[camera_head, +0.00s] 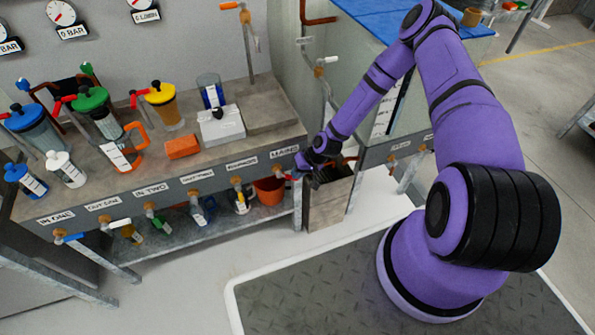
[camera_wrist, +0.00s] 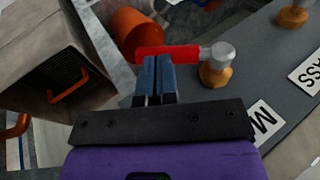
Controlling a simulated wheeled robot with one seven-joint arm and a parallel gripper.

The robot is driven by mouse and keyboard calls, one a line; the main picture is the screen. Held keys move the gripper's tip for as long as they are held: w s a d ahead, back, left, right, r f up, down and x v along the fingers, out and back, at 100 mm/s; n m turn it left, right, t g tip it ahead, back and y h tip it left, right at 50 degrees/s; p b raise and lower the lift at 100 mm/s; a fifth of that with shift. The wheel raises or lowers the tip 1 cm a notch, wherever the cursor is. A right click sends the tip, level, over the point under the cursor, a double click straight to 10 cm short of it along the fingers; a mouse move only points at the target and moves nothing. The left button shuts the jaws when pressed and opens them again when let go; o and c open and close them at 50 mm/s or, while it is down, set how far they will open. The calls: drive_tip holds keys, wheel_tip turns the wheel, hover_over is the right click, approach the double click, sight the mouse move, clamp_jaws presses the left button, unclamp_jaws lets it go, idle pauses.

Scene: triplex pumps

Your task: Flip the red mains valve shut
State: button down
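The red mains valve has a red lever handle (camera_wrist: 170,52) on a metal stem and a brass body (camera_wrist: 215,75). In the wrist view the lever runs sideways across the tips of my gripper (camera_wrist: 158,62). My gripper's two fingers are together with only a thin gap, and their tips overlap the lever's near edge; I cannot tell whether they touch it. The fingers do not straddle the lever. In the head view my gripper (camera_head: 309,172) is low at the panel's right end, by the MAINS label (camera_head: 284,152), with the red lever (camera_head: 292,174) just to its left.
Several labelled valves line the panel to the left, including a blue-handled one (camera_head: 70,239). An orange bucket (camera_head: 268,190) stands on the shelf below. A grey box with an orange handle (camera_wrist: 68,85) is close on the left in the wrist view. Cups and jugs stand on the bench above.

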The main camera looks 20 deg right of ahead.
drive_tip(key=shift+s+x, duration=0.15)
drive_tip(key=shift+x, duration=0.6)
drive_tip(key=shift+s+x, duration=0.15)
drive_tip(key=shift+x, duration=0.65)
drive_tip(key=shift+s+x, duration=0.15)
drive_tip(key=shift+x, duration=0.5)
drive_tip(key=shift+s+x, duration=0.1)
drive_tip(key=shift+x, duration=0.55)
drive_tip(key=shift+a, duration=0.25)
drive_tip(key=shift+d, duration=0.1)
